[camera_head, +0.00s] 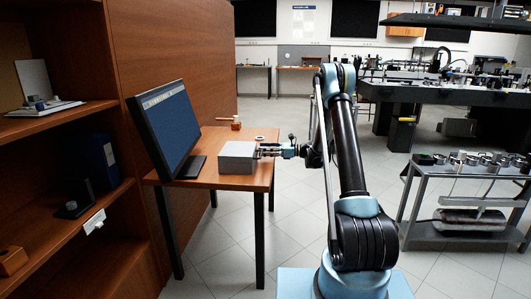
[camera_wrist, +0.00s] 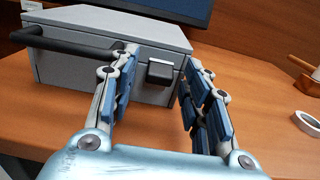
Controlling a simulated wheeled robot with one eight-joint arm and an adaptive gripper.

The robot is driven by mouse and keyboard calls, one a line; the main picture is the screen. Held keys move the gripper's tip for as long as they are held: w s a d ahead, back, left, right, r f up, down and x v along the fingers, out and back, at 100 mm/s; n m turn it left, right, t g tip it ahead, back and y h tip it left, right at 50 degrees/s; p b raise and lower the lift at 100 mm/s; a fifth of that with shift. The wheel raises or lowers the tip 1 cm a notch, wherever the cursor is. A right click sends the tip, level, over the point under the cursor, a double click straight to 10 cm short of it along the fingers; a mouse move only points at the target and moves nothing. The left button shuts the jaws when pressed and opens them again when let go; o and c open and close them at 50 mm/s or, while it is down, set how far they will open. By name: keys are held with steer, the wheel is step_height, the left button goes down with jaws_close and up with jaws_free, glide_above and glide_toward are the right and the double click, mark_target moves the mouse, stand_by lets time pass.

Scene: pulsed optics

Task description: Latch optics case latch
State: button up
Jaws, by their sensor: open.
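The grey optics case (camera_head: 238,157) sits on the small wooden table, in front of the monitor. In the wrist view its grey body (camera_wrist: 75,65) fills the upper left, with a dark bar handle (camera_wrist: 75,42) along the front. A small dark latch (camera_wrist: 160,73) with a light upper edge is on the front face. My gripper (camera_head: 270,149) is at the case's right side. In the wrist view my gripper (camera_wrist: 157,85) is open, with one finger on each side of the latch. I cannot tell whether either finger touches the case.
The case stands on a wooden table (camera_wrist: 250,110). A white tape ring (camera_wrist: 306,123) and a wooden-handled item (camera_head: 236,123) are on the table beyond the case. The monitor (camera_head: 170,125) stands left of the case. A grey cart (camera_head: 440,175) is at the right.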

jaws_close()
steer(key=shift+a+r+h, duration=0.25)
steer(key=shift+h, duration=0.55)
jaws_free()
steer(key=d+r, duration=0.1)
steer(key=d, duration=1.1)
steer(key=shift+r, duration=0.2)
